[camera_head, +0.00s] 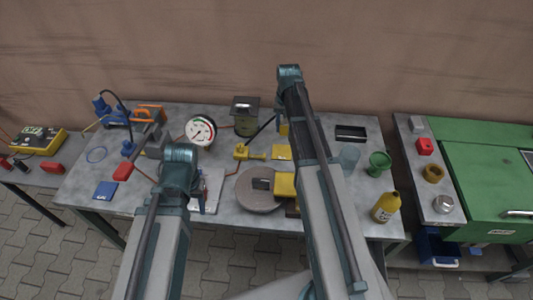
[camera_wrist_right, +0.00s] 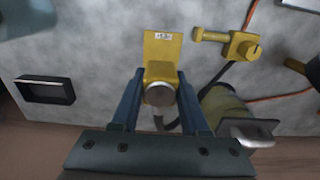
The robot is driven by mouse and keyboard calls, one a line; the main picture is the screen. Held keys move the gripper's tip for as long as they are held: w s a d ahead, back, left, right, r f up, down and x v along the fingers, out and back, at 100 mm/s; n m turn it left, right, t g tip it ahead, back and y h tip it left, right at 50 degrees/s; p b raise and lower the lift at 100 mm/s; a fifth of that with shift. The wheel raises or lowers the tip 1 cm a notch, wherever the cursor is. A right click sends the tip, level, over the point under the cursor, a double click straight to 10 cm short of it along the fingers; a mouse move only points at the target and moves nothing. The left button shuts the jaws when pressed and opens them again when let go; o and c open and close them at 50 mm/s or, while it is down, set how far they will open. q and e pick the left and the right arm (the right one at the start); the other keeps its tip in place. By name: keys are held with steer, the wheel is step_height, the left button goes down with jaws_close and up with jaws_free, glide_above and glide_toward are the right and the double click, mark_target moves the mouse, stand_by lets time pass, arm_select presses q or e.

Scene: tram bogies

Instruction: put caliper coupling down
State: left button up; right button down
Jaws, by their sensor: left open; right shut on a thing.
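My right gripper (camera_wrist_right: 160,80) is shut on a yellow block with a round grey end, the caliper coupling (camera_wrist_right: 158,92). The coupling is over or at the near edge of a yellow labelled plate (camera_wrist_right: 162,45) in the right wrist view; I cannot tell whether it touches anything. In the head view the yellow plate (camera_head: 281,152) lies on the grey table (camera_head: 225,175), and a bit of the coupling (camera_head: 284,129) shows beside my right arm. My left gripper (camera_head: 197,192) is open, low over the table's front, mostly hidden by its wrist.
A yellow fitting (camera_head: 248,153) lies left of the plate, with a black hose (camera_head: 262,128) near it. A green canister (camera_head: 245,118) and black tray (camera_head: 350,133) stand at the back. A round grey disc (camera_head: 255,198), green funnel (camera_head: 378,162) and yellow bottle (camera_head: 386,207) are nearer.

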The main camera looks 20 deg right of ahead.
steer(key=shift+w+a+f, duration=0.1)
steer(key=shift+w+f, duration=0.05)
steer(key=shift+w, duration=0.15)
steer(key=b, duration=1)
glide_toward(282, 152)
step_height(282, 152, down, 5)
steer(key=shift+w+f, duration=0.15)
steer(key=shift+f, duration=0.05)
steer(key=shift+f+b, duration=0.6)
steer(key=shift+b, duration=0.05)
steer(key=shift+c, duration=2.1)
jaws_free()
steer(key=shift+r, duration=0.15)
step_height(282, 152, up, 13)
steer(key=p, duration=1.3)
steer(key=s+a+n+h, duration=0.1)
steer(key=s+a+n, duration=0.8)
steer(key=s+a, duration=1.3)
steer(key=a, duration=0.3)
